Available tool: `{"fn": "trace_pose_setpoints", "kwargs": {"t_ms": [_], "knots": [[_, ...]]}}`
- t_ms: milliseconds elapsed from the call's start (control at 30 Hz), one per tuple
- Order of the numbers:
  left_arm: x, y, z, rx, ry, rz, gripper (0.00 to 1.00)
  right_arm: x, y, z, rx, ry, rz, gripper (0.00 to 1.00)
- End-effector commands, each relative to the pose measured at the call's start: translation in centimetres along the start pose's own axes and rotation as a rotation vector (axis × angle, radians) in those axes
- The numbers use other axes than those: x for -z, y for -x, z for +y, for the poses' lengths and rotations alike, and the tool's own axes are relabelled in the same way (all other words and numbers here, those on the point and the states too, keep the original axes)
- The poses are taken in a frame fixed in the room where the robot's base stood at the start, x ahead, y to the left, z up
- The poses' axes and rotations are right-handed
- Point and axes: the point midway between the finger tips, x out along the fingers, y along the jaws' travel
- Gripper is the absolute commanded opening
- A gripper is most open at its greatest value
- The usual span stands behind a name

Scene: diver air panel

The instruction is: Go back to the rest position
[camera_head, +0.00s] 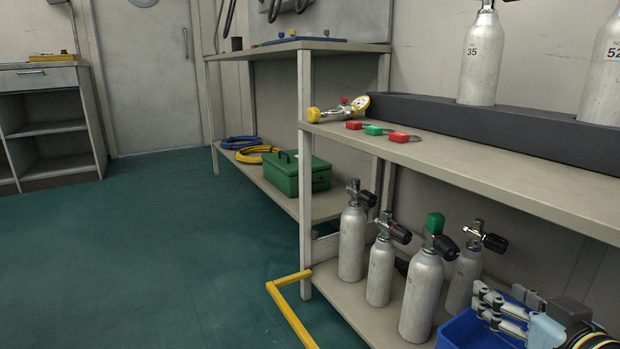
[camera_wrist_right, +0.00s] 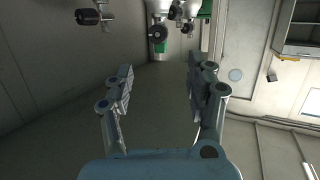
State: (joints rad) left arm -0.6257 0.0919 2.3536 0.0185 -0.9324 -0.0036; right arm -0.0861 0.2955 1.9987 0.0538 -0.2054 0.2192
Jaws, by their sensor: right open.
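My right gripper (camera_head: 484,302) is at the lower right of the head view, in front of the lower shelf and over a blue bin (camera_head: 452,332). In the right wrist view my right gripper (camera_wrist_right: 160,78) shows its two fingers spread wide, with nothing between them. My left gripper is not in view.
Several grey cylinders (camera_head: 352,243) with black-knobbed valves stand on the lower shelf (camera_head: 366,316), close left of my right gripper. The upper shelf (camera_head: 470,170) holds a yellow gauge fitting (camera_head: 335,112) and coloured tags. A yellow rail (camera_head: 292,318) juts out. The green floor (camera_head: 130,250) at left is clear.

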Motion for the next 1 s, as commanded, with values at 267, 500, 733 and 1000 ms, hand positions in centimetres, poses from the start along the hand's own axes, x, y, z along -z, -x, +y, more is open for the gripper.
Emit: {"fn": "trace_pose_setpoints", "kwargs": {"t_ms": [267, 500, 733, 1000], "knots": [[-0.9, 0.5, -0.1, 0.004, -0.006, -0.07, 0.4, -4.2, 3.0, -0.8, -0.027, 0.009, -0.202, 0.56], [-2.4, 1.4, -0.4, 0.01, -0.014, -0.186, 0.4, -10.1, 9.5, -2.1, -0.057, 0.029, -0.537, 0.56], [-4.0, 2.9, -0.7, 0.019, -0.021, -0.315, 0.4, -14.4, 18.9, -3.4, -0.067, 0.049, -0.908, 0.56], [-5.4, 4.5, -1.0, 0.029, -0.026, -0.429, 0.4, -16.0, 28.5, -4.7, -0.058, 0.061, -1.24, 0.56]]}}
